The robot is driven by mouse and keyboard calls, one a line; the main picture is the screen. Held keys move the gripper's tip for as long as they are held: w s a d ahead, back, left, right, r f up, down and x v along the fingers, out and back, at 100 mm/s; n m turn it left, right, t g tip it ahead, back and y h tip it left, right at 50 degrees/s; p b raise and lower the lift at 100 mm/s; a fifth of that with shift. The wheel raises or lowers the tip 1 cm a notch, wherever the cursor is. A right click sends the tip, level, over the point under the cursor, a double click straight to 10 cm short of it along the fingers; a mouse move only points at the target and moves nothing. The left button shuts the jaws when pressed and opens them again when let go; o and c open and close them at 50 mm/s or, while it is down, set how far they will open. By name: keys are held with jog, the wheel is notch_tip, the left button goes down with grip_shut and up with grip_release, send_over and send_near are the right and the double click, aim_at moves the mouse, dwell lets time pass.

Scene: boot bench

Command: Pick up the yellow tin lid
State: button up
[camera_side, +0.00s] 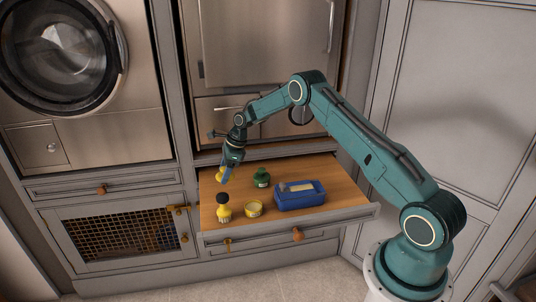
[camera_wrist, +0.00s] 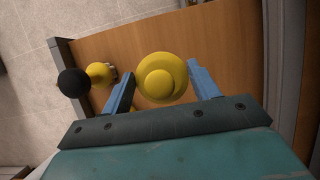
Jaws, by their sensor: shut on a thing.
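The yellow tin lid (camera_wrist: 160,77), round with a raised round knob, sits between the two blue fingers of my gripper (camera_wrist: 159,71) in the wrist view. My gripper is shut on it. In the side view, my gripper (camera_side: 226,174) points down over the back left of the wooden drawer, and a small part of the yellow lid (camera_side: 219,175) shows beside the fingers. The fingers hide the rest of it. I cannot tell whether the lid touches the drawer surface.
The open drawer (camera_side: 330,177) also holds a yellow bottle with a black round top (camera_side: 223,211), an open-looking yellow tin (camera_side: 253,209), a dark green bottle (camera_side: 262,178) and a blue box (camera_side: 300,197). The cabinet front stands close behind. Bare wood lies at the back right.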

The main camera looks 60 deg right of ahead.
aim_at(224, 167)
notch_tip(224, 167, up, 12)
jog(key=shift+r, duration=0.2)
dwell(0.7)
jog(key=shift+s+f, duration=0.55)
jog(key=shift+f, duration=0.05)
jog(key=s+a+f+n+g+y, duration=0.1)
jog(key=s+a+f+n+g, duration=0.1)
jog(key=s+f+n, duration=0.4)
jog(key=shift+s+f, duration=1.45)
jog(key=shift+s, duration=1.75)
jog(key=shift+f, duration=0.15)
jog(key=shift+f, duration=3.05)
jog(key=shift+f, duration=0.15)
